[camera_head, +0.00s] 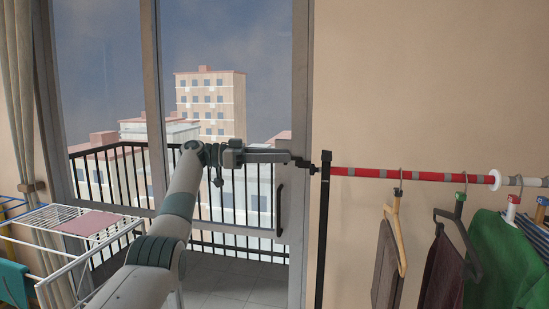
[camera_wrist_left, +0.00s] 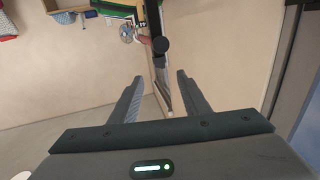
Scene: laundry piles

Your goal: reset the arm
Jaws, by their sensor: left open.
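My left gripper (camera_head: 305,163) is at the end of my left arm, which reaches up from the bottom left of the head view. Its tip lies close to the top of the black rack post in that view; I cannot tell whether they touch. In the left wrist view my left gripper (camera_wrist_left: 157,88) has its two fingers apart with nothing between them. The dark rack end (camera_wrist_left: 160,46) shows beyond the fingertips. My right gripper is in neither view.
A red-and-grey rail (camera_head: 435,175) on a black post (camera_head: 323,230) carries clothes on hangers, including a green garment (camera_head: 497,262). A white drying rack (camera_head: 60,222) with a pink cloth (camera_head: 88,223) stands at the left. A glass balcony door (camera_head: 230,60) is behind my arm.

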